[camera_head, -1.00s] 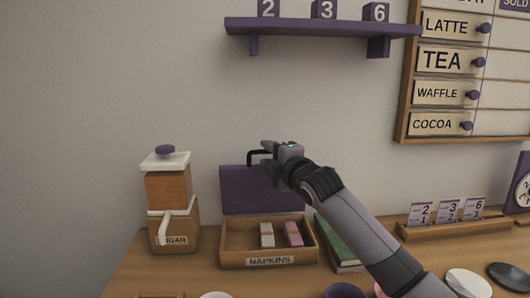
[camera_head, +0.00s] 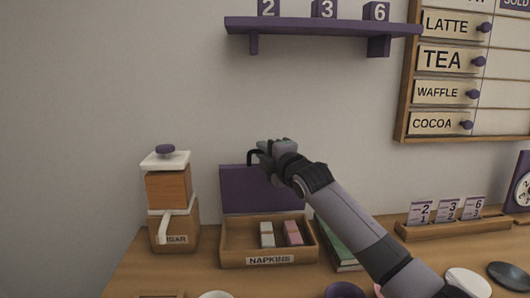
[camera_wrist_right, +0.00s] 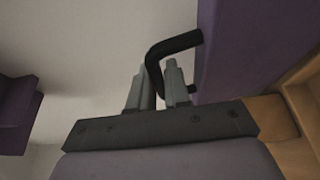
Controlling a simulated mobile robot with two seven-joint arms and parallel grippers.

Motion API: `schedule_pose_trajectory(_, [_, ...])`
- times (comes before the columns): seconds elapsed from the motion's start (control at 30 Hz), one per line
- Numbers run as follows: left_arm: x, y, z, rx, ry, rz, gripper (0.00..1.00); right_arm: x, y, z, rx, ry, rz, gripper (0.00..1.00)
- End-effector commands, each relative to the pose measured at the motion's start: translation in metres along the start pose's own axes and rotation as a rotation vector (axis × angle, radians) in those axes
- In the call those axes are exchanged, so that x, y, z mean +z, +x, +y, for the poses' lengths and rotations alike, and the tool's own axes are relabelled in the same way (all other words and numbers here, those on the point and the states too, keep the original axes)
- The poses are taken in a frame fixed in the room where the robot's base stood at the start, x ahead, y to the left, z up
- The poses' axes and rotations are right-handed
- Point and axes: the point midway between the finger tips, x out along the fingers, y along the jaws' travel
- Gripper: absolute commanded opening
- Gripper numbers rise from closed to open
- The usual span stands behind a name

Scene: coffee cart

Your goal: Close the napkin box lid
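The napkin box (camera_head: 232,258) is an open wooden tray labelled NAPKINS, with napkin packs (camera_head: 267,235) inside. Its purple lid (camera_head: 240,190) stands raised at the back edge. My right gripper (camera_head: 258,152) is at the lid's upper part and covers its top right area. In the right wrist view, the black handle (camera_wrist_right: 172,45) sticks out from the purple lid (camera_wrist_right: 245,45). The right fingers (camera_wrist_right: 157,88) sit close together on both sides of the handle bar and appear shut on it. My left gripper is not in view.
A sugar dispenser (camera_head: 168,190) stands left of the box. A green book (camera_head: 338,245) lies right of it, below my right arm. A purple shelf (camera_head: 320,27) is above, and a card rack (camera_head: 455,228) stands at the right. Cups are near the front.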

Motion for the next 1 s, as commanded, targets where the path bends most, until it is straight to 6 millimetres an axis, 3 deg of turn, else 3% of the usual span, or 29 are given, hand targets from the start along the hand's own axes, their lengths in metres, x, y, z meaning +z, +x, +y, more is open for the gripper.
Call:
schedule_pose_trajectory(0.37, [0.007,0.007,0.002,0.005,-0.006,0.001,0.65,-0.004,-0.011,-0.007,0.052,-0.020,0.002,0.00])
schedule_pose_trajectory(0.6, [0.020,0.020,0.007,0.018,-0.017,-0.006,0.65,-0.013,-0.032,-0.016,0.166,-0.067,0.005,0.00])
schedule_pose_trajectory(1.0, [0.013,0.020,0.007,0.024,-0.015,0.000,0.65,-0.031,-0.077,-0.035,0.227,-0.094,0.005,0.00])
